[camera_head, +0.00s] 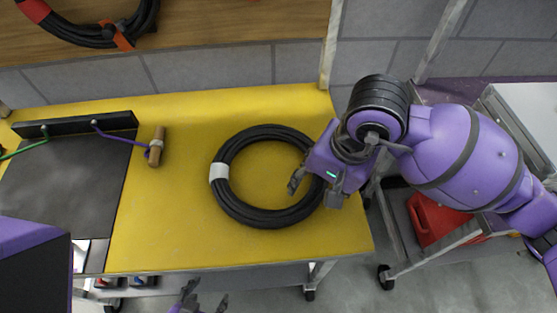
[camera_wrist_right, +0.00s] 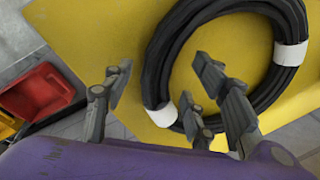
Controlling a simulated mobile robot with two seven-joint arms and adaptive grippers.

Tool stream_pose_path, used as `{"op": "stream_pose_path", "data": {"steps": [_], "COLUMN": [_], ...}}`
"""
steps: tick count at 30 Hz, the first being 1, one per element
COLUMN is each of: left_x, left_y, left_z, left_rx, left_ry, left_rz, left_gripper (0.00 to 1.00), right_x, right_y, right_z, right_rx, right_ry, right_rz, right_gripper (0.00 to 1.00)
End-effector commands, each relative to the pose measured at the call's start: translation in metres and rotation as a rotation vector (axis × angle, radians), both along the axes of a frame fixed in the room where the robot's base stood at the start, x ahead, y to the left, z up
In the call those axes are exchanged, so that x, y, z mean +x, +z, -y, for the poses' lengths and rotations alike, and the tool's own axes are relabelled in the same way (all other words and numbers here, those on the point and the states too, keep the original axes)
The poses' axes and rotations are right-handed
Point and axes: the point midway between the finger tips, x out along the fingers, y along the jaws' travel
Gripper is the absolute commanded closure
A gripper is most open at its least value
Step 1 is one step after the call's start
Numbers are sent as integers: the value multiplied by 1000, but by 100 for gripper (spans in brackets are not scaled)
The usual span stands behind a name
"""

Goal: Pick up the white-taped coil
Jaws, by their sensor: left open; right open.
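The black coil (camera_head: 262,219) lies flat on the yellow tabletop (camera_head: 185,225), with white tape (camera_head: 219,172) on its left side. In the right wrist view the coil (camera_wrist_right: 162,58) shows two white tape bands, one near my fingers (camera_wrist_right: 160,116) and one farther off (camera_wrist_right: 291,54). My right gripper (camera_head: 315,189) is open over the coil's right side. In the right wrist view its spread fingers (camera_wrist_right: 157,82) appear on both sides of the coil's strand; I cannot tell their exact height. My left gripper (camera_head: 203,295) is open and empty in front of the table's front edge, partly cut off by the frame.
A dark panel (camera_head: 65,185) with a black bar (camera_head: 75,126) and a wooden handle (camera_head: 157,146) on a purple cord lie at left. A cart with a red container (camera_head: 435,220) stands at right.

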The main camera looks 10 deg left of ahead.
Motion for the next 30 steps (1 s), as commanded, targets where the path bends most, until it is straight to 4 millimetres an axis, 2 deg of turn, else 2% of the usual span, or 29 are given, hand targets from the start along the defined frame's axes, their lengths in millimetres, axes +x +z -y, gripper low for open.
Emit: {"op": "stream_pose_path", "data": {"steps": [4, 12, 24, 30], "left_x": [1, 1, 2, 2], "left_y": [2, 2, 3, 3], "left_z": [0, 1, 1, 1], "left_rx": [-1, -2, -2, -2], "left_ry": [1, 0, -1, -1], "left_rz": [3, 4, 6, 6], "left_gripper": [43, 43, 43, 43], "right_x": [1, 1, 1, 1], "right_y": [-15, -18, -18, -19], "right_z": [-3, -4, -3, -2], "right_rx": [1, 2, -1, -2], "right_ry": [-1, -1, -1, -1], "right_rz": [-1, 0, -1, -2], "right_gripper": [48, 49, 100, 100]}}
